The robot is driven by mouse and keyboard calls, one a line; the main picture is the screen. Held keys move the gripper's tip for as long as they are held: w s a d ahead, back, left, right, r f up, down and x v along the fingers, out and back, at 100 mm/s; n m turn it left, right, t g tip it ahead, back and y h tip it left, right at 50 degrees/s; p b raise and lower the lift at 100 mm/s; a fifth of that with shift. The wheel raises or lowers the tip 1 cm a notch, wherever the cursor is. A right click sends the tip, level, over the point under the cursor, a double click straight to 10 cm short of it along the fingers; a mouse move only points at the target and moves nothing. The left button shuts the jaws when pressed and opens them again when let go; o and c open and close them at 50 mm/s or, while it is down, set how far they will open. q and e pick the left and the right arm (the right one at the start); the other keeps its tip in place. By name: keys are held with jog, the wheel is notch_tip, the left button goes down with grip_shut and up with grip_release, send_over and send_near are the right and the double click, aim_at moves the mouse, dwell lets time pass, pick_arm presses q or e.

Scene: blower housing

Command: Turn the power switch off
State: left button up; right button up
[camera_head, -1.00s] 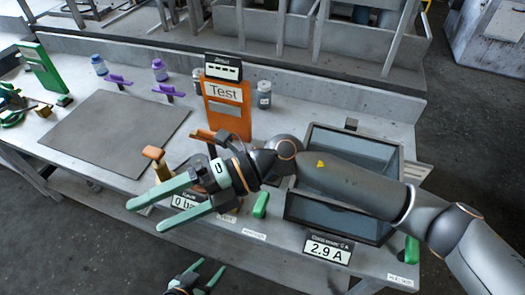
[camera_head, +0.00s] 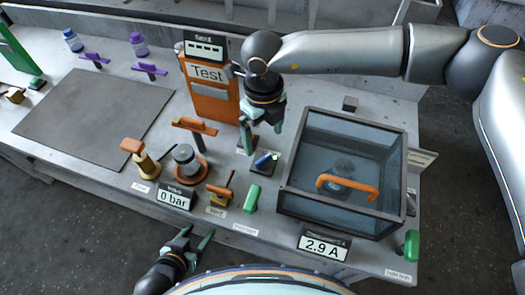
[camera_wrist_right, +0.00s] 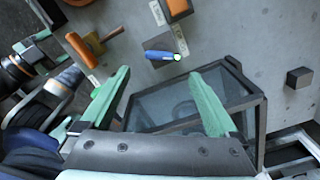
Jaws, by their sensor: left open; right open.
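A small blue lever with a glowing green tip (camera_head: 265,159) sits on a dark base on the bench, left of the glass-lidded box; it looks like the power switch, though its label is not readable. It also shows in the right wrist view (camera_wrist_right: 160,55), just beyond my fingertips. My right gripper (camera_head: 262,137) is open and empty, pointing down close above and behind the lever; its spread green fingers (camera_wrist_right: 160,76) frame the space in front of the lever without visible contact. My left gripper (camera_head: 197,236) is open and empty, low in front of the bench.
The dark-framed box (camera_head: 310,215) with an orange handle (camera_head: 347,187) stands right of the lever. An orange Test panel (camera_head: 212,95) stands behind. A green lever (camera_head: 252,199), a valve (camera_head: 219,192) and a gauge reading 0 bar (camera_head: 173,197) are in front. A grey mat (camera_head: 95,115) lies left.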

aim_at(263, 158)
notch_tip(263, 158, down, 8)
jog(key=shift+f+p, duration=0.15)
jog(key=shift+p, duration=0.15)
jog(key=c, duration=1.4)
